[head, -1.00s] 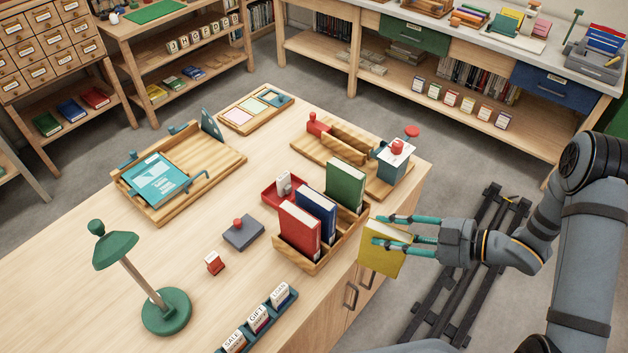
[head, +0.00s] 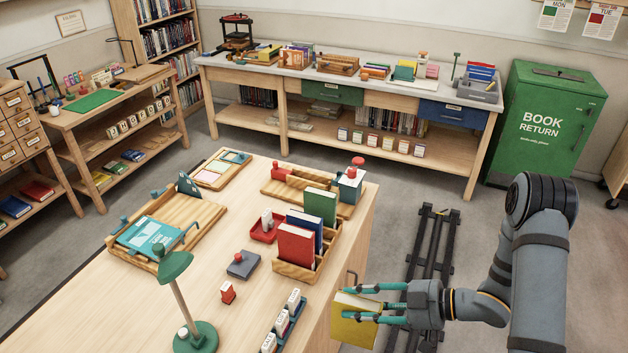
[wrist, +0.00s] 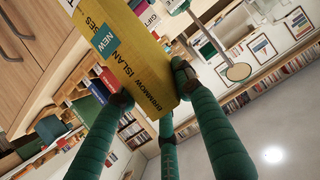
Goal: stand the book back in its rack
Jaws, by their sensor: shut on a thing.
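My gripper (head: 379,303) is shut on a yellow book (head: 356,325) beside the table's right edge, lower than the table top. In the wrist view the book (wrist: 128,58) shows its lettered yellow face between my teal fingers. The wooden rack (head: 314,266) stands on the table, up and to the left of my gripper. It holds a red book (head: 296,247), a blue book (head: 304,226) and a green book (head: 320,206), all upright. The book in my gripper is apart from the rack.
The table (head: 196,256) also carries a red tray (head: 263,233), a grey pad (head: 243,266), a green lamp (head: 176,266) and a row of label cards (head: 283,322). The table's right edge and cabinet front lie next to the held book. Open floor (head: 392,217) lies beyond.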

